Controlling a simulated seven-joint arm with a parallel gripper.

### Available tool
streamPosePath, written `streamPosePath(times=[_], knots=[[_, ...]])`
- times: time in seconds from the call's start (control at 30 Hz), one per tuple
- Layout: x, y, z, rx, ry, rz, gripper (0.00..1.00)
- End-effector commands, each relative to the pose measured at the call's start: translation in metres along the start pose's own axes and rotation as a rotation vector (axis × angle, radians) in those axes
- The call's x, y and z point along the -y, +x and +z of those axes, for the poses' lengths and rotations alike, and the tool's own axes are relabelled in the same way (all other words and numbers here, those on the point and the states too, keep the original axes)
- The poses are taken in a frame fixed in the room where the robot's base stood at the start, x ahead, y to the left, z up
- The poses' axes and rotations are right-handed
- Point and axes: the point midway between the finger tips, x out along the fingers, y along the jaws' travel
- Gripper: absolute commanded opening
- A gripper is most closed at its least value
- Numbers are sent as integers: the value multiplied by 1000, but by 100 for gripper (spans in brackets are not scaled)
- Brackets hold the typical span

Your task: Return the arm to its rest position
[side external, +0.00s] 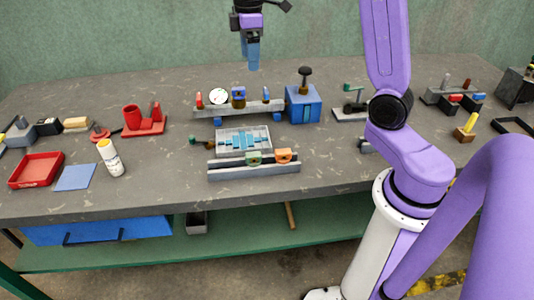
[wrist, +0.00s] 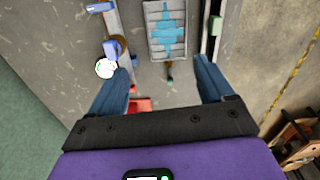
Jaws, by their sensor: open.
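My gripper (side external: 252,62) hangs with its blue fingers pointing down, high above the back edge of the grey bench (side external: 330,150) in the side external view. In the wrist view, the two blue fingers of my gripper (wrist: 161,65) are spread apart with nothing between them. The fingers are clear of the bench and of everything on it. My purple arm reaches up from its white base at the right, and its upper part runs out of the top of the picture.
A grey tray with a light-blue stepped piece (side external: 243,142) lies mid-bench, also in the wrist view (wrist: 167,28). Near it are a rail with a dial gauge (side external: 218,96), a blue block with a black knob (side external: 304,105), a red tray (side external: 36,170) and a white bottle (side external: 110,158).

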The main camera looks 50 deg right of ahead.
Motion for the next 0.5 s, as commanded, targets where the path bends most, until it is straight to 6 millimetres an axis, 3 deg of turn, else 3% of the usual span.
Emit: streamPosePath(times=[0.03,0.23,0.5], knots=[[20,2,-5,-1,-18,0,81],[92,10,-12,-6,-60,1,81],[183,27,9,-14,-116,0,81]])
